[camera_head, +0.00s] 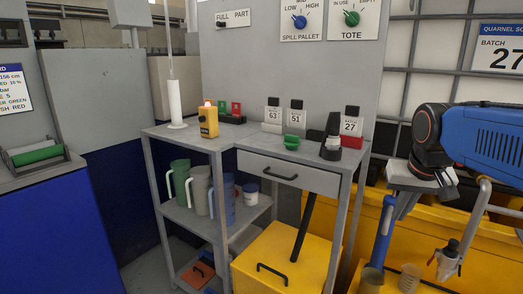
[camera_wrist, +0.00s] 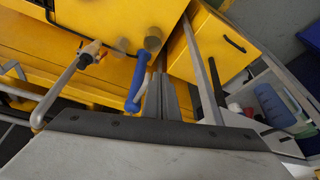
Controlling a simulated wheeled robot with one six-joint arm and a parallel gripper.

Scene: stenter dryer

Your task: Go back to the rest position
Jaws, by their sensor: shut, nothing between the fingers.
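My gripper (camera_head: 396,212) hangs from the blue and black arm at the right of the head view, fingers pointing down. It is to the right of the grey workbench, in front of the yellow tote area. In the wrist view my gripper (camera_wrist: 163,78) shows as grey fingers close together, with nothing between them. A blue handle (camera_head: 383,232) stands close to the fingertips in the head view and beside them in the wrist view (camera_wrist: 138,88). I cannot tell whether they touch. No rest position mark shows.
The grey workbench (camera_head: 190,138) carries an orange-yellow device (camera_head: 208,121), a green object (camera_head: 291,142) and a black-topped item (camera_head: 332,138). Jugs (camera_head: 199,190) stand on its shelf. A yellow bin (camera_head: 275,262) is below. A tap on a bent pipe (camera_head: 447,258) is right of my gripper.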

